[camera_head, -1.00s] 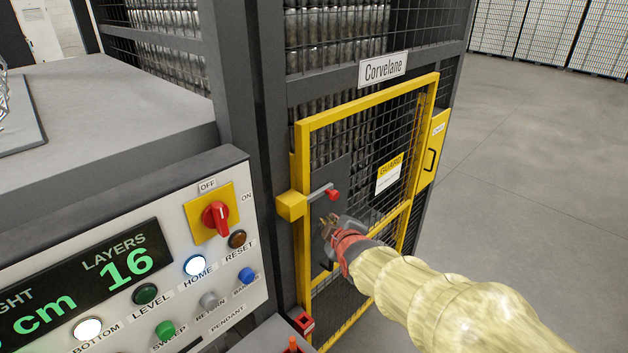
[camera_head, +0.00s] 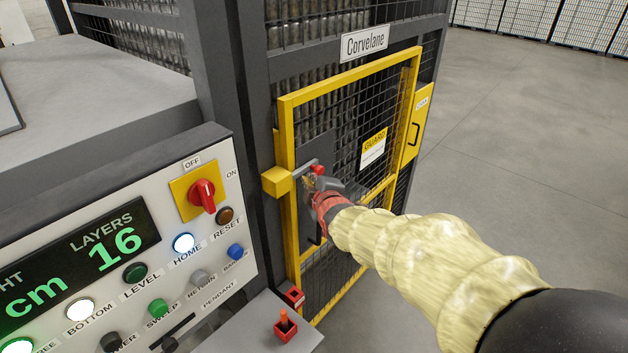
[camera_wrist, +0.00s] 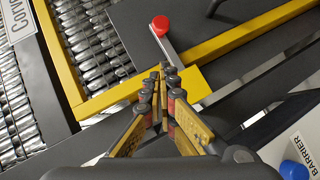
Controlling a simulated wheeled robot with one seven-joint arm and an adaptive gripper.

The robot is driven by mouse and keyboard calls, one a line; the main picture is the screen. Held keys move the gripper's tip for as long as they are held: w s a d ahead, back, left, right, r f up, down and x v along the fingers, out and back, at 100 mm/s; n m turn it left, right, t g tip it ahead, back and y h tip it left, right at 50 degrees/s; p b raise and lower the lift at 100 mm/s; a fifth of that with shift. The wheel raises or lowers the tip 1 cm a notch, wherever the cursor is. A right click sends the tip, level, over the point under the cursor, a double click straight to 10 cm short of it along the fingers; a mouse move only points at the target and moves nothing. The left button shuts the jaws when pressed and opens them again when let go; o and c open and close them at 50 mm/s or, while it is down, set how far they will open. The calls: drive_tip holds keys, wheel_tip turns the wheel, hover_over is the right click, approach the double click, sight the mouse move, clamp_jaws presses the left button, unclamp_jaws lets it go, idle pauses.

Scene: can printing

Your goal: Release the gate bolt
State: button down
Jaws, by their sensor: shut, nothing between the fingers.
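The gate bolt is a grey metal rod (camera_head: 301,173) with a red knob (camera_head: 317,169), lying across from a yellow block (camera_head: 277,182) on the post side to the gate's grey plate. The gate (camera_head: 350,84) has a yellow frame with black mesh. My gripper (camera_head: 311,183) is shut and empty, just below the knob and rod. In the wrist view, the fingertips (camera_wrist: 163,70) meet beside the rod and the yellow block (camera_wrist: 192,82), with the red knob (camera_wrist: 159,25) beyond them. I cannot tell whether they touch the bolt. My gripper partly hides the gate plate.
A control panel (camera_head: 150,205) with a red rotary switch (camera_head: 203,194) and several buttons stands to the left. A red box with an orange stalk (camera_head: 285,325) sits on the ledge below. A yellow box with a black handle (camera_head: 416,125) is right of the gate. Open floor lies right.

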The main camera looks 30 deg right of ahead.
drive_tip(key=w+d+f+p, duration=0.1)
drive_tip(key=w+d+f, duration=0.2)
drive_tip(key=w, duration=0.4)
drive_tip(key=shift+w+d+f+p, duration=0.3)
drive_tip(key=shift+d+f+p, duration=0.1)
drive_tip(key=shift+d, duration=0.5)
drive_tip(key=shift+d, duration=0.1)
